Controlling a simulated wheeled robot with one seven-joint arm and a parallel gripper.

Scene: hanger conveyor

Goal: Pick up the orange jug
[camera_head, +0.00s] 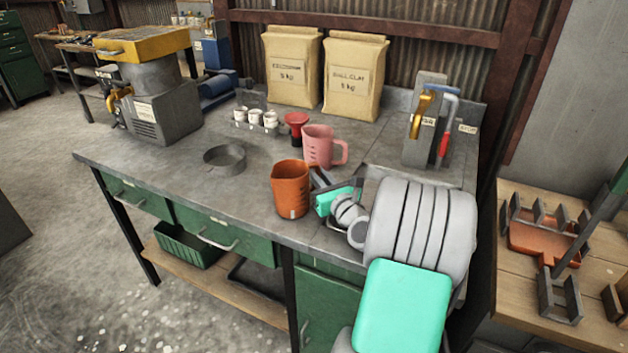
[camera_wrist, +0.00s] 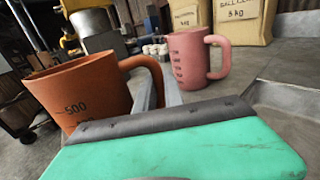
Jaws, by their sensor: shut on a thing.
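The orange jug (camera_head: 291,190) stands upright near the front edge of the grey workbench in the head view. Its measuring marks and handle show in the wrist view (camera_wrist: 85,92). My gripper (camera_head: 322,181) is at the right side of the jug, by its handle. In the wrist view my gripper (camera_wrist: 155,88) has its fingers at the jug's handle, shut on it. The far finger and part of the handle are hidden in the head view. I cannot tell whether the jug's base touches the bench.
A pink jug (camera_head: 321,147) stands just behind the orange one. A red funnel (camera_head: 296,121), small white cups (camera_head: 254,117) and a round metal ring (camera_head: 225,158) are nearby. Two paper sacks (camera_head: 353,78) stand at the back. The bench's front left is clear.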

